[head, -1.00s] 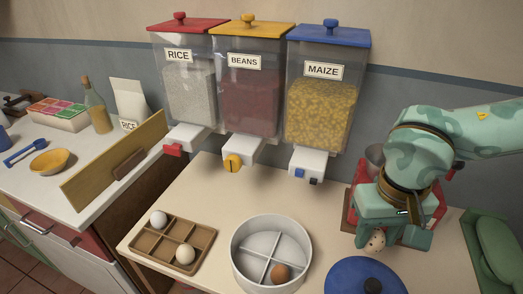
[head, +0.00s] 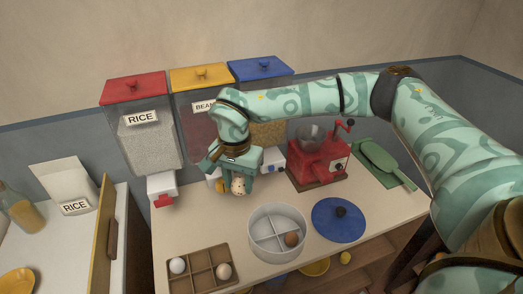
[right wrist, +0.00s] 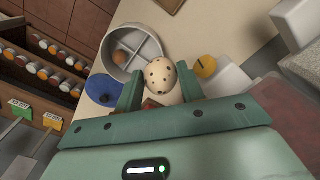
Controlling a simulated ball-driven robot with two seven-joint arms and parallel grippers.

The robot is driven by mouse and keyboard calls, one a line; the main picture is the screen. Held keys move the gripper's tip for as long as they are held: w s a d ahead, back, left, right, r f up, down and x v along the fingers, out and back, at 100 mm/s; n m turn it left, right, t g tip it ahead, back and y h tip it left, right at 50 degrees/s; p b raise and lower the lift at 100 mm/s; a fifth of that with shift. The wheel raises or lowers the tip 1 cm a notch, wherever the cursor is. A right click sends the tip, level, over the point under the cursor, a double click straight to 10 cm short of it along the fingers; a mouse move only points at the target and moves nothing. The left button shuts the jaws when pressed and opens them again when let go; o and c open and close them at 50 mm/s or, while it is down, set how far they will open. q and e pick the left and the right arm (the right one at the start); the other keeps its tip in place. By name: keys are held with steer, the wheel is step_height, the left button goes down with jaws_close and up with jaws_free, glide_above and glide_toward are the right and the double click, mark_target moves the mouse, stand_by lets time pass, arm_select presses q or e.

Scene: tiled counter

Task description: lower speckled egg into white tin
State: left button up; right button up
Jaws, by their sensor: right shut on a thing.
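My right gripper (head: 238,181) is shut on the speckled egg (head: 239,186), cream with dark spots. It holds the egg above the counter, up and left of the white tin in the head view. In the right wrist view the egg (right wrist: 159,74) sits between both fingers, overlapping the edge of the tin (right wrist: 113,69). The round white tin (head: 277,251) is open and split by a cross divider into compartments. A brown egg (head: 291,239) lies in its right compartment; the other compartments look empty. My left gripper is not in view.
A wooden egg tray (head: 202,268) with two pale eggs stands left of the tin. A blue lid (head: 330,222) lies to its right. A red mill (head: 318,166) and green scoop (head: 382,160) stand farther back. Dispensers line the wall behind my gripper.

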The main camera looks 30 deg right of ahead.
arm_select(q)
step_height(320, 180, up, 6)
steer(key=p, duration=0.4)
arm_select(e)
steer(key=d+m, duration=0.5)
steer(key=d, duration=0.1)
arm_select(q)
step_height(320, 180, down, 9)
steer(key=b, duration=0.8)
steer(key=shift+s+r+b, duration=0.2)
steer(key=shift+b, duration=0.2)
arm_select(e)
step_height(320, 180, down, 11)
steer(key=m, duration=0.1)
steer(key=shift+s, duration=0.15)
steer(key=shift+d, duration=0.1)
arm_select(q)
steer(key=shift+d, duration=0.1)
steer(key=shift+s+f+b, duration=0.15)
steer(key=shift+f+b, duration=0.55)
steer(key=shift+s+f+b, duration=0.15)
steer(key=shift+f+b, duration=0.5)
arm_select(e)
steer(key=shift+f, duration=3.25)
steer(key=shift+f, duration=0.1)
steer(key=o, duration=0.7)
